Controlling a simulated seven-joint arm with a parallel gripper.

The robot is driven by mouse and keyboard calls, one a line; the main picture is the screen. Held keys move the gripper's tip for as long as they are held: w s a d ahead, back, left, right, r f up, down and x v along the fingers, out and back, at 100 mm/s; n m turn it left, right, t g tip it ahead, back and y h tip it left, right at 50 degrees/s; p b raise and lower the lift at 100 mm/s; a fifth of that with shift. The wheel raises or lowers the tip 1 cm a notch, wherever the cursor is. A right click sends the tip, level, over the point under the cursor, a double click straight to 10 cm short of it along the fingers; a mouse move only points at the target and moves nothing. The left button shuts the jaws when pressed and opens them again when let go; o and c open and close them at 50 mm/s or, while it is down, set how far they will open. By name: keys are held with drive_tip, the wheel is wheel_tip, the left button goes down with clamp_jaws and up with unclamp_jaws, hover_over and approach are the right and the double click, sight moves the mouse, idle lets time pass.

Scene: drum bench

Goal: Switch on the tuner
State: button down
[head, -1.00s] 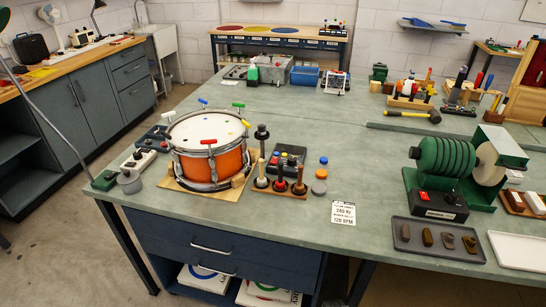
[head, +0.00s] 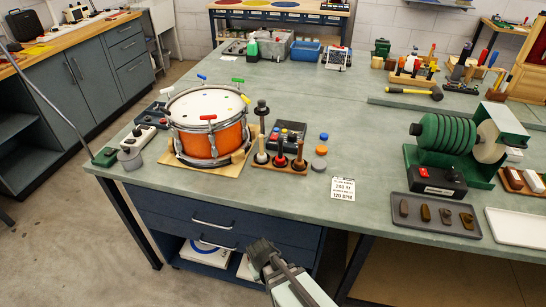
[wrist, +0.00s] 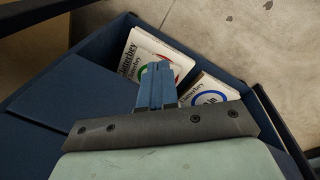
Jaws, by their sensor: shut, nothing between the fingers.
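A small dark box with a red part on it (head: 291,132), perhaps the tuner, sits on the bench to the right of the drum (head: 208,135). It stands behind a wooden rack of dark-handled pieces, which hides part of its front. I cannot read its markings or tell whether it is on. My gripper (head: 260,250) is low at the front of the bench, before the drawers and well apart from the box. It also shows in the wrist view (wrist: 158,68), with its blue fingers together and empty above the lower shelf.
A printed card (head: 342,189) lies at the front edge. A green roller machine (head: 445,145) stands at right. The bench middle is fairly clear.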

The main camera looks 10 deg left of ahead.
drive_tip(key=w+a+r+n+y, duration=0.2)
drive_tip(key=a+r+n+y, duration=0.1)
drive_tip(key=a+r, duration=1.5)
drive_tip(key=a+r+n+g+y, duration=0.1)
drive_tip(key=a+r+n+y, duration=0.1)
drive_tip(key=a+r, duration=0.7)
drive_tip(key=a+r+n+y, duration=0.2)
drive_tip(key=a+r, duration=0.4)
drive_tip(key=r, duration=0.6)
drive_tip(key=w+d+r+m+t, duration=0.2)
drive_tip(key=w+d+r+m, duration=0.2)
drive_tip(key=w+r, duration=0.85)
drive_tip(key=w+d+r+m+t, duration=0.1)
drive_tip(key=w+d+r+m, duration=0.2)
drive_tip(key=w+r, duration=0.95)
drive_tip(key=w+d+f+m+h, duration=0.3)
drive_tip(key=d+f+m, duration=0.1)
drive_tip(key=d+f, duration=0.4)
drive_tip(key=w+d+f+m+h, duration=0.3)
drive_tip(key=d+f, duration=0.4)
drive_tip(key=d, duration=0.3)
drive_tip(key=shift+w+d+f+m+g, duration=0.3)
drive_tip(key=shift+w+d+f+m, duration=0.1)
drive_tip(key=shift+w, duration=0.3)
